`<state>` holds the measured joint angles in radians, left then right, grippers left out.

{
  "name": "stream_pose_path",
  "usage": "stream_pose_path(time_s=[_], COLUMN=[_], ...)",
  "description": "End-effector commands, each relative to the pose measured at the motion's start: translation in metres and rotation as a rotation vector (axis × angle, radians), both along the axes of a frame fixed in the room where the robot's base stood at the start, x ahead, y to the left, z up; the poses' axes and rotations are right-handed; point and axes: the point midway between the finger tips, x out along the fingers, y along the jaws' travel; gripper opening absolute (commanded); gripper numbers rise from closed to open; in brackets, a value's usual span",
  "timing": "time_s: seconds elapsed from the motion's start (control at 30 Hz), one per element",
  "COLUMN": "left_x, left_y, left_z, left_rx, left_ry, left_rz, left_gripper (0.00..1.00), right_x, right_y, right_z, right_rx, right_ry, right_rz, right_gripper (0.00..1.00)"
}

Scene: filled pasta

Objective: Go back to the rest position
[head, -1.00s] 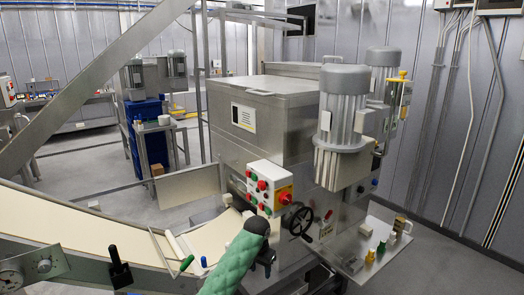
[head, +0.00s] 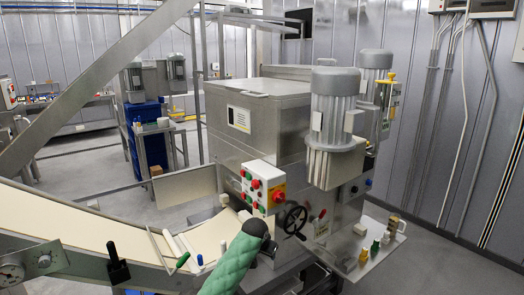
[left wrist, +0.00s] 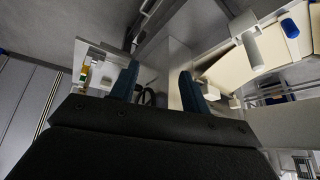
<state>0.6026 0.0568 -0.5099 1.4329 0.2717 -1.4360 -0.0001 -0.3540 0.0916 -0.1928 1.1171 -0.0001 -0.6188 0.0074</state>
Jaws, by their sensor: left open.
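My left gripper (left wrist: 160,82) shows in the left wrist view with its two dark blue fingers apart and nothing between them. Beyond the fingers are the grey machine's side and part of a dark handwheel (left wrist: 148,96). In the head view a green padded arm (head: 232,264) of mine rises from the bottom edge, ending in a black joint (head: 256,228) in front of the machine. A small dark part beside that joint is too small to read as open or shut. My right gripper is not in view.
The steel pasta machine (head: 262,125) stands close ahead, with a red-button control box (head: 263,187) and a handwheel (head: 294,220). A dough conveyor (head: 70,225) runs in from the left. A side shelf (head: 352,262) holds small items. Floor is clear at the right (head: 440,265).

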Motion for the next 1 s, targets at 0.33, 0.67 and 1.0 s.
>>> stream_pose_path(time_s=[0.33,0.67,1.0], left_x=[0.045,0.017,-0.09], left_y=[0.027,0.073,0.128], left_z=[0.005,-0.098,-0.266], left_rx=[-0.081,-0.112,-0.089], left_ry=[-0.254,-0.328,-0.246], left_rz=[0.066,0.14,0.216], left_gripper=[0.47,0.47,0.47], right_x=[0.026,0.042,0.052], right_y=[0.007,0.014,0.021], right_z=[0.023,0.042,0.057], right_rx=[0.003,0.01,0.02], right_ry=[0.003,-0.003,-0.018], right_rz=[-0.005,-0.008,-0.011], right_gripper=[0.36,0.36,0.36])
